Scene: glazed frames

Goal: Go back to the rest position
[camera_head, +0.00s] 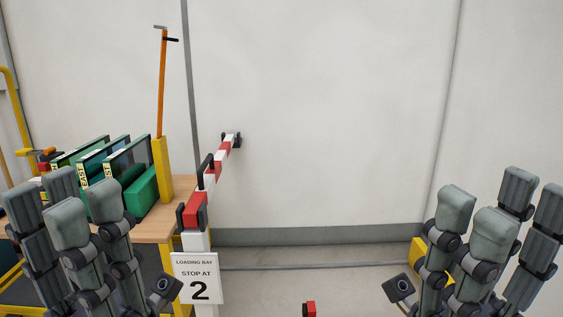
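My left gripper (62,207) is at the lower left with its grey fingers pointing up and spread apart. Nothing shows between them. My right gripper (503,208) is at the lower right, also with fingers up and apart and nothing between them. Several glazed frames (127,160) with dark panes and green edges stand upright in a row on a wooden-topped table (182,188) at the left. The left gripper's fingers overlap the table's near part in the picture; I cannot tell how far apart they are. The lower parts of both grippers are cut off.
A red and white barrier bar (209,178) runs away beside the table to the wall. A sign reading "LOADING BAY STOP AT 2" (197,278) hangs at its near end. An orange pole (162,90) rises behind. A small red object (309,309) shows at the bottom. The middle floor looks clear.

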